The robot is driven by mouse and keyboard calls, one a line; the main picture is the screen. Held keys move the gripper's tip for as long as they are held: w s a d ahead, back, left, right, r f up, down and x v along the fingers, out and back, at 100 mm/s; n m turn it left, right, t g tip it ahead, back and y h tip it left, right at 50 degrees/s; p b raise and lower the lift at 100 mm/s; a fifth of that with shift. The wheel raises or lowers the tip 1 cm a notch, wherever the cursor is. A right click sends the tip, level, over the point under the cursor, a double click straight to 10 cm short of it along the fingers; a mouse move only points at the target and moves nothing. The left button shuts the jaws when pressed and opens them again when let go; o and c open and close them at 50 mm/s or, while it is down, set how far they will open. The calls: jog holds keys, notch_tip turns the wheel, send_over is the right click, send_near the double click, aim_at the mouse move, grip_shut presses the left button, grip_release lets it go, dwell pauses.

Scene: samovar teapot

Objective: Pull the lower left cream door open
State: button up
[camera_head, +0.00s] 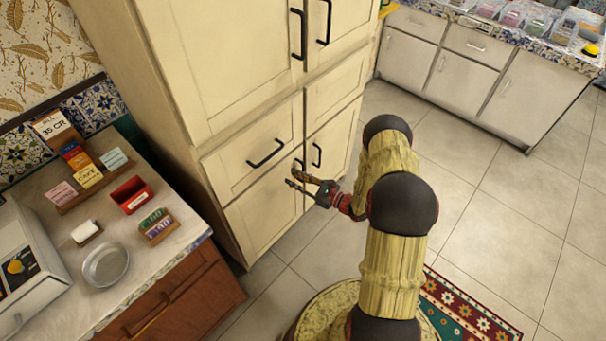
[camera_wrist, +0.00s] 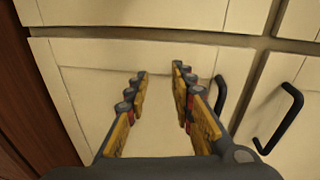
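The lower left cream door (camera_head: 258,216) is shut, below a drawer in the tall cream cabinet. In the wrist view the door (camera_wrist: 85,95) fills much of the picture behind the fingers. Its black bar handle (camera_wrist: 219,100) stands upright near the door's right edge, just right of my right finger and partly hidden by it. My gripper (camera_head: 293,176) is in front of the door's upper right part. In the wrist view my gripper (camera_wrist: 160,72) is open, with nothing between its fingers; the handle is outside them.
The lower right door's handle (camera_wrist: 280,118) is close by on the right. A drawer handle (camera_head: 265,153) juts out above. A counter (camera_head: 190,232) with a brown wooden front (camera_head: 185,300) stands at the left. The tiled floor (camera_head: 480,190) is clear to the right; a patterned rug (camera_head: 465,310) lies there.

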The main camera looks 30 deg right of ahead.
jog(key=s+d+f+m+t+h, duration=0.1)
jog(key=d+f+m+t+h, duration=0.1)
jog(key=d+f+m+h, duration=0.45)
jog(key=shift+n+y, duration=0.35)
jog(key=shift+n, duration=0.4)
jog(key=shift+w+d+f+b, duration=0.15)
jog(key=shift+w+b, duration=0.55)
jog(key=shift+w, duration=1.1)
jog(key=shift+w+f+b, duration=0.2)
jog(key=shift+w+b, duration=0.45)
jog(key=shift+w, duration=1.1)
jog(key=shift+c, duration=1.2)
jog(key=c, duration=0.4)
